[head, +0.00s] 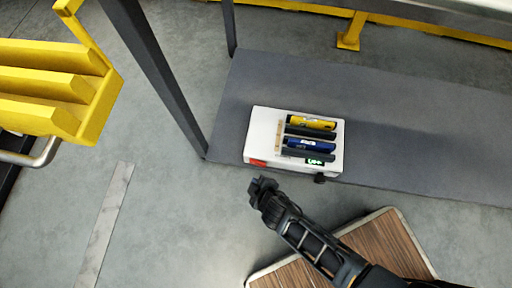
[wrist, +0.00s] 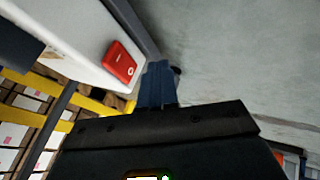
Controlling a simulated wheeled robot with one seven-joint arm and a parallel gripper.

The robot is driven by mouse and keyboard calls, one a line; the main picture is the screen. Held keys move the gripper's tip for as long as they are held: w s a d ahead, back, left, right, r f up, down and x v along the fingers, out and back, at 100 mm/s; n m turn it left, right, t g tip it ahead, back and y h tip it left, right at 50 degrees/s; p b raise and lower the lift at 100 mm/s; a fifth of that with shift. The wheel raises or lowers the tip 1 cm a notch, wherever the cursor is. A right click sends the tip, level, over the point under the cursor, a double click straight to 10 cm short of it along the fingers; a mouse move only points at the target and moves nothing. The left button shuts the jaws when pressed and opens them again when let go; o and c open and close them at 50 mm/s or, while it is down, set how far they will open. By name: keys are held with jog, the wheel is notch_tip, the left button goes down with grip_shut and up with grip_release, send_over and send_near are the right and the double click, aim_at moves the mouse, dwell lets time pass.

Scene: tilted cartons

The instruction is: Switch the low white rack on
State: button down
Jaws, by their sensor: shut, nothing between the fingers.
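The low white rack (head: 265,128) sits on the grey lower shelf near its front left corner. It holds a yellow item (head: 311,123) and a blue item (head: 311,145) between dark bars. A red switch (head: 257,163) is on its front face at the left, and a small green-lit display (head: 315,161) is at the right. In the wrist view the red switch (wrist: 120,63) has a small white mark and lies just left of my fingertips. My gripper (head: 261,186) is shut and empty, in front of the rack's left end. I cannot tell whether it touches the rack; it appears apart.
A dark shelf post (head: 160,75) rises left of the rack. A yellow slatted stand (head: 60,90) is at the far left. The grey shelf (head: 420,140) is bare right of the rack. A wood-topped platform (head: 385,245) lies below my arm. Open floor is at lower left.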

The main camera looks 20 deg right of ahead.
jog(key=p+v, duration=0.4)
jog(key=v, duration=0.5)
jog(key=shift+a+r, duration=0.15)
jog(key=shift+s, duration=0.2)
jog(key=shift+s+b, duration=0.15)
jog(key=shift+b, duration=0.35)
jog(key=shift+d+m+h, duration=0.25)
jog(key=shift+m+h, duration=0.05)
jog(key=shift+m, duration=0.2)
jog(key=shift+w+b, duration=0.2)
jog(key=shift+b, duration=0.1)
